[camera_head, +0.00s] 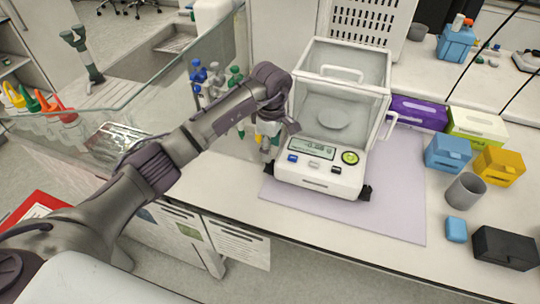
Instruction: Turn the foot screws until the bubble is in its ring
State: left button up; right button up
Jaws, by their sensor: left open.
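A white analytical balance (318,178) with a clear draft shield (345,75) stands on a pale lilac mat (400,212). Its front has a lit display (312,147) and a round green-yellow level window (349,158); the bubble inside is too small to make out. A black foot screw (365,193) shows at the front right corner. My left gripper (266,148) is open and points down beside the balance's front left corner. It hides most of that corner, and I cannot tell whether it touches the foot there. My right gripper is not in view.
Right of the balance stand purple (418,113) and green-white boxes (476,127), a blue box (448,153), a yellow box (498,166), a grey cup (465,191) and a black box (504,248). Blue and green-topped items (215,80) stand behind my left arm. The mat's front right is bare.

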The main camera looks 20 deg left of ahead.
aim_at(271, 164)
pick_arm(q)
notch_tip(271, 164, down, 4)
jog(key=shift+f+p, duration=0.1)
jog(key=shift+p, duration=0.3)
jog(key=shift+f, duration=0.45)
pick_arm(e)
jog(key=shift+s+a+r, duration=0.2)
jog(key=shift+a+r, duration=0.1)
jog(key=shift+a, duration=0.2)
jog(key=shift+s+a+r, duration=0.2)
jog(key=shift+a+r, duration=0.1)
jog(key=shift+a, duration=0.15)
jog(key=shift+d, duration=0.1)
pick_arm(q)
grip_shut()
jog(key=shift+a+f+n+b, duration=0.1)
jog(key=shift+f+n+b, duration=0.1)
jog(key=shift+n+b, duration=0.55)
jog(key=shift+r+n+b, duration=0.15)
jog(key=shift+n+b, duration=0.2)
jog(key=shift+n, duration=0.4)
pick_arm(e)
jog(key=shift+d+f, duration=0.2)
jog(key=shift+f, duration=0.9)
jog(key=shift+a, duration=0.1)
